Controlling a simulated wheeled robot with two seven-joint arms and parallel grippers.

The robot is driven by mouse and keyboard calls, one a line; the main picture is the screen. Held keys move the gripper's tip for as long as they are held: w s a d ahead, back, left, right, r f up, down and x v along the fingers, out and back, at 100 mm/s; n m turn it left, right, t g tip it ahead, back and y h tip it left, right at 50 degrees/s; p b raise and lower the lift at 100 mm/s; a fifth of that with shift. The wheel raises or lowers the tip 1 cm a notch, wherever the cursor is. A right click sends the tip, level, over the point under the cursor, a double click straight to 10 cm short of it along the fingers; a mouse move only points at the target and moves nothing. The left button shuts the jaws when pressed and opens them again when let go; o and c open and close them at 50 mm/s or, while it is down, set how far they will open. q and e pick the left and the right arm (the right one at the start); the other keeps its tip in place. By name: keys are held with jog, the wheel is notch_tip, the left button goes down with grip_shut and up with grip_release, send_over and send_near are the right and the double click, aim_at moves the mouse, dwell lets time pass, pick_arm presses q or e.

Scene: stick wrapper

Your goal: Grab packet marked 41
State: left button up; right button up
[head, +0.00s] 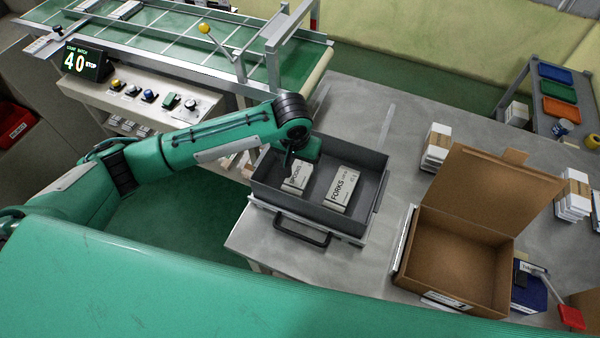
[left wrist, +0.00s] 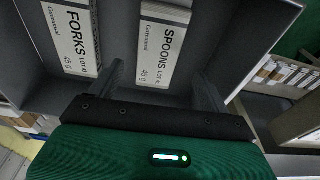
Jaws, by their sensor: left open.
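Two white packets lie in a dark grey tray (head: 265,198). The packet printed SPOONS (head: 296,178) is on the left in the head view; the packet printed FORKS (head: 341,189) is on its right. In the left wrist view, the SPOONS packet (left wrist: 165,45) is ahead of the open fingers and the FORKS packet (left wrist: 72,40) is to the left. Both carry a small lot number that is hard to read for certain. My left gripper (left wrist: 163,85) is open and empty, pointing down over the tray near the SPOONS packet (head: 290,160). My right gripper is out of view.
The tray's walls surround the packets. An open cardboard box (head: 460,265) stands to the right on the grey table (head: 400,135). White packet stacks (head: 437,150) stand behind it.

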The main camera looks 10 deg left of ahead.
aim_at(300, 172)
pick_arm(q)
notch_tip(300, 172, down, 4)
jog(key=shift+d+r+p, duration=0.1)
jog(key=shift+d+p, duration=0.05)
jog(key=shift+p, duration=0.25)
jog(key=shift+f, duration=0.55)
jog(key=c, duration=1)
jog(key=shift+c, duration=0.4)
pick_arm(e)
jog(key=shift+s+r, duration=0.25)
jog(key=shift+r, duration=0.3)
